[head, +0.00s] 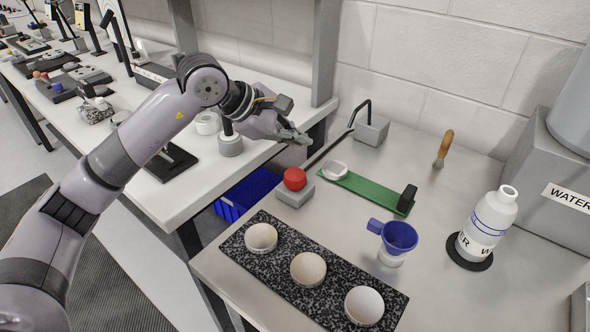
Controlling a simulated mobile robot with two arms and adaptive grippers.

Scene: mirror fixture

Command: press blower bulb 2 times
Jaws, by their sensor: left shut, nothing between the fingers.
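The blower bulb (295,179) is a red, rounded knob on a small grey block at the back left of the metal table. A thin dark tube runs from near it to a grey block with a bent black nozzle (369,127). My left gripper (303,138) is shut and empty. In the picture it is just above the red bulb, with a gap between them. The bulb's top is in plain view. My right gripper is not in view.
A green strip (362,189) with a white dish (335,170) lies right of the bulb. A speckled tray (283,279) holds three bowls in front. A blue funnel (399,237) and a white bottle (487,226) stand at right. A brush (443,148) is behind.

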